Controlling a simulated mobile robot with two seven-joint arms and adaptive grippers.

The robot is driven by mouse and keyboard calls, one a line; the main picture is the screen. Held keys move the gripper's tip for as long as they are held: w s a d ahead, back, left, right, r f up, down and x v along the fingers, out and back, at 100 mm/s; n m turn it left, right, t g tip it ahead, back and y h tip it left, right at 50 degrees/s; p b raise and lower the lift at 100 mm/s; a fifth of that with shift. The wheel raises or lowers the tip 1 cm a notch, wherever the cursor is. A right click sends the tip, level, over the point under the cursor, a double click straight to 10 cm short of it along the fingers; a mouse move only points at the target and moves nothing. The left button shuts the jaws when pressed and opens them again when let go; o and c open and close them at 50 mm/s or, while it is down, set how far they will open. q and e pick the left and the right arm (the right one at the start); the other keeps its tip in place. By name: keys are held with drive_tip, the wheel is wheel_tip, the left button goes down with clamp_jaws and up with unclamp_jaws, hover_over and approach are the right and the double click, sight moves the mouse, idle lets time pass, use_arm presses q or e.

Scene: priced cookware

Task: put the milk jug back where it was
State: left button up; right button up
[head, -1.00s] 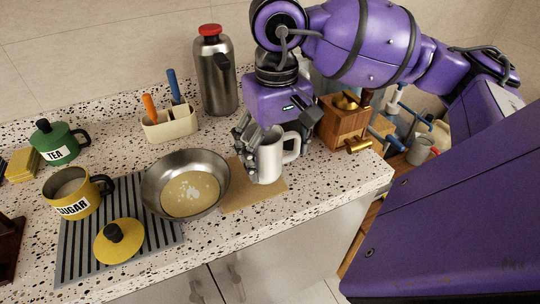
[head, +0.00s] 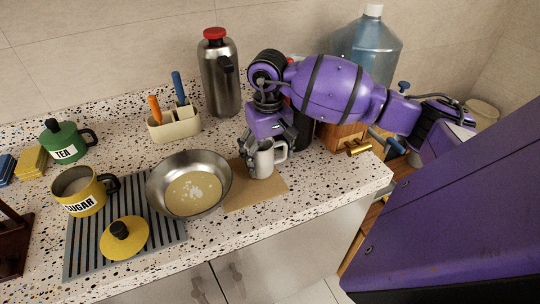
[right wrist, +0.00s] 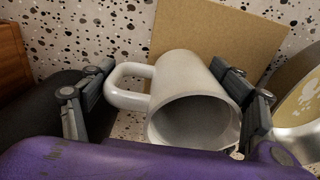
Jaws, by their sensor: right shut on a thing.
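The milk jug (head: 264,161), a plain grey-white jug with a side handle, is upright in my right gripper (head: 257,158). It is over the back part of a tan board (head: 258,192), and I cannot tell whether its base touches anything. In the right wrist view the jug (right wrist: 192,92) is between the two fingers of the gripper (right wrist: 168,98), open mouth toward the camera and handle toward the left finger. The board (right wrist: 215,30) shows beyond it. My left gripper is not in view.
A steel pan (head: 217,174) with batter is just left of the jug. A steel flask (head: 218,85), a utensil holder (head: 174,125) and a wooden grinder box (head: 340,137) are behind and beside it. A yellow sugar pot (head: 84,199) and lid (head: 125,243) are further left.

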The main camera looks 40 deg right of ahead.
drive_tip(key=shift+f, duration=0.1)
drive_tip(key=shift+f, duration=0.3)
drive_tip(key=o, duration=1.7)
drive_tip(key=shift+r, duration=0.1)
drive_tip(key=shift+c, duration=0.2)
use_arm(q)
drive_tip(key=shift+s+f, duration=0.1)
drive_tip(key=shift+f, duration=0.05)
use_arm(e)
drive_tip(key=shift+r, duration=0.3)
wheel_tip(320, 180, up, 11)
drive_tip(key=shift+w+r+b, duration=0.1)
drive_tip(key=shift+b, duration=0.45)
drive_tip(key=shift+r, duration=0.3)
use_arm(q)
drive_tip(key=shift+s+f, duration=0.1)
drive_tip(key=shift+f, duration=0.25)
